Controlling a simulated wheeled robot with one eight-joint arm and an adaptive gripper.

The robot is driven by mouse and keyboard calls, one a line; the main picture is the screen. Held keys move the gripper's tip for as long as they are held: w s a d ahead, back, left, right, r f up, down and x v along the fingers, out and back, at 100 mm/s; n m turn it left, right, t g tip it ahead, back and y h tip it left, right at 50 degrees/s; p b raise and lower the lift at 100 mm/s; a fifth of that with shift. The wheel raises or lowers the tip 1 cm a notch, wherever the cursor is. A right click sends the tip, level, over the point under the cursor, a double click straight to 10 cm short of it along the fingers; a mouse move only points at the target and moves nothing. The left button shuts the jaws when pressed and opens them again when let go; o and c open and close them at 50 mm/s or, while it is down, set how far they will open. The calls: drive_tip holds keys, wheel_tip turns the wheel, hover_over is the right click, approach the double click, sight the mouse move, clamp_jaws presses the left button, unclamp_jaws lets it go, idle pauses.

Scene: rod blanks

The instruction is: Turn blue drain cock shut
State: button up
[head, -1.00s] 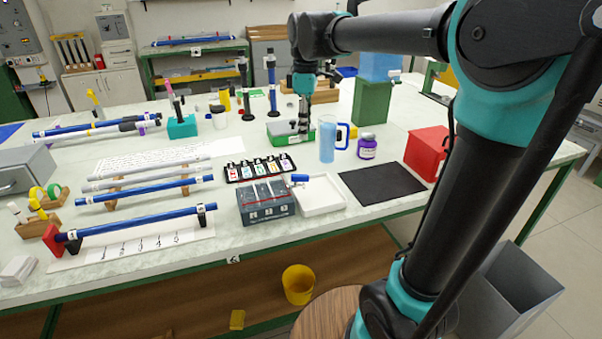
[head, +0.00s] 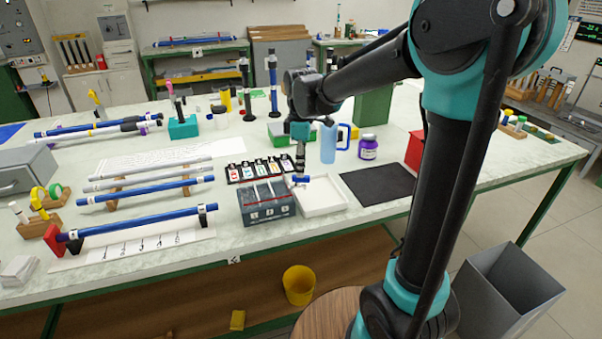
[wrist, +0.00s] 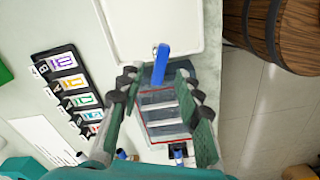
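The blue drain cock (head: 304,179) has a short blue handle at the upper right end of the dark grey tank (head: 266,211), beside the white tray. In the wrist view the blue handle (wrist: 162,64) stands out from the tank's end (wrist: 168,118), pointing towards the tray, with a small pale fitting by it. My gripper (head: 300,174) is directly over this end of the tank, pointing down. In the wrist view my gripper (wrist: 158,84) is open, its two fingers apart with the handle seen between and just beyond their tips. I cannot tell whether either finger touches it.
The white tray (head: 321,197) lies right of the tank. A black rack of coloured labels (head: 233,174) sits behind it. A blue jug (head: 328,146) and a purple jar (head: 368,148) stand behind the tray. A black mat (head: 385,185) lies clear at right.

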drive_tip(key=shift+f, duration=1.55)
clamp_jaws()
